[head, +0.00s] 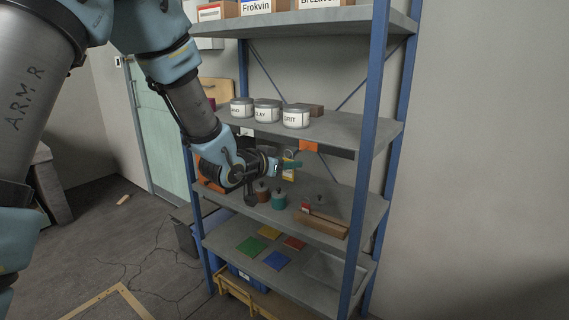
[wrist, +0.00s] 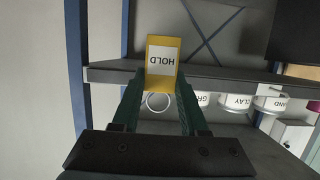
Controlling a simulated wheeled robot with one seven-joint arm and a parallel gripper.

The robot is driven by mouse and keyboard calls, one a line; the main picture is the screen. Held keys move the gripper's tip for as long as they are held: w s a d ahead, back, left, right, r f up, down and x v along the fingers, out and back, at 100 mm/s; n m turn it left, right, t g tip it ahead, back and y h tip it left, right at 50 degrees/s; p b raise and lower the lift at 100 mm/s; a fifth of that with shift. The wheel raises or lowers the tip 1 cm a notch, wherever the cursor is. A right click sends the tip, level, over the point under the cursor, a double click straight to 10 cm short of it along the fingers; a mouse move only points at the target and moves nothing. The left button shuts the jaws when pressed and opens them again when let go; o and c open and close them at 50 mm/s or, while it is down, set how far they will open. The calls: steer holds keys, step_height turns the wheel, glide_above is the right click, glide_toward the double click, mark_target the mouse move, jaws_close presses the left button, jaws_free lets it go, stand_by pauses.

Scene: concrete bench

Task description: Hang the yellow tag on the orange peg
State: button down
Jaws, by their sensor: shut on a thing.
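The yellow tag (wrist: 162,62) has a white panel reading HOLD, upside down in the wrist view. A pale ring (wrist: 157,101) shows between the fingers beside the tag. My gripper (wrist: 161,84) is shut on the tag, with a green finger on either side. In the head view the tag (head: 288,172) hangs at my gripper (head: 284,165), in front of the shelf rack. The orange peg (head: 308,146) shows as an orange patch at the upper shelf's front edge, right of and above the tag. They look apart. I cannot make out the peg in the wrist view.
A white patch (head: 247,132) sits farther left on the same shelf edge. Labelled cans (head: 267,112) stand on that shelf. Below are small weights (head: 278,200) and a wooden block (head: 321,223). A blue post (head: 369,150) stands to the right.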

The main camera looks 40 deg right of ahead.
steer(key=x, duration=0.8)
steer(key=shift+r, duration=0.4)
stand_by(0.4)
steer(key=shift+d, duration=0.15)
stand_by(0.5)
steer(key=shift+c, duration=1.8)
jaws_free()
